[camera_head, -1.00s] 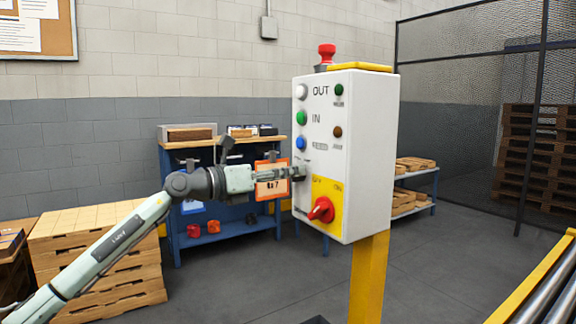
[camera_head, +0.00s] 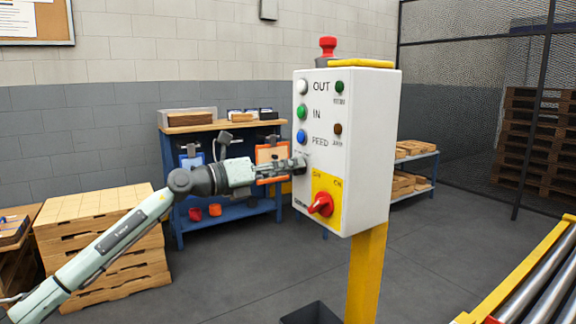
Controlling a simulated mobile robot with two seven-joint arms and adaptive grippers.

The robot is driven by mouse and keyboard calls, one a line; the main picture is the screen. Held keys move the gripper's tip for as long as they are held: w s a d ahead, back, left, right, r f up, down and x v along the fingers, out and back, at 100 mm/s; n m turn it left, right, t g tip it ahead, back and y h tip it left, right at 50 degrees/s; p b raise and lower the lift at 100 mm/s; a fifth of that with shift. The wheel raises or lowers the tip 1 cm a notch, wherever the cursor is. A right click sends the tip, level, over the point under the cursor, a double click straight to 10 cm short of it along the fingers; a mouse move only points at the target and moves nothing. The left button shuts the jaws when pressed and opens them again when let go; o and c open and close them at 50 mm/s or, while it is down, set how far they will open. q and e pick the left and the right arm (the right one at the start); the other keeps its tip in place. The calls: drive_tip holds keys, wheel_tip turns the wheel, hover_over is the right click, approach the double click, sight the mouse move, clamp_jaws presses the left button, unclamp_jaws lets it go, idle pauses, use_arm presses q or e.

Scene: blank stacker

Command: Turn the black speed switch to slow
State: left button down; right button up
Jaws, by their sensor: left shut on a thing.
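The white control box (camera_head: 368,150) stands on a yellow post, its button face turned to the left. My left gripper (camera_head: 296,165) reaches in from the left, its fingertips at the face just below the blue button. It is shut on the black speed switch (camera_head: 301,162), which the fingers mostly hide. Its setting and the small print around it cannot be read. My right gripper is not in view.
A red rotary switch (camera_head: 321,204) on a yellow plate sits just below my fingertips. White, green and blue buttons (camera_head: 301,137) are above. A red mushroom button (camera_head: 327,46) tops the box. A blue workbench (camera_head: 235,214) stands behind my arm; rollers (camera_head: 535,285) lie at lower right.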

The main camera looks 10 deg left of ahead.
use_arm(q)
drive_tip(key=c, duration=1.5)
unclamp_jaws()
drive_tip(key=shift+c, duration=0.2)
drive_tip(key=v, duration=1.2)
drive_tip(key=shift+d, duration=0.1)
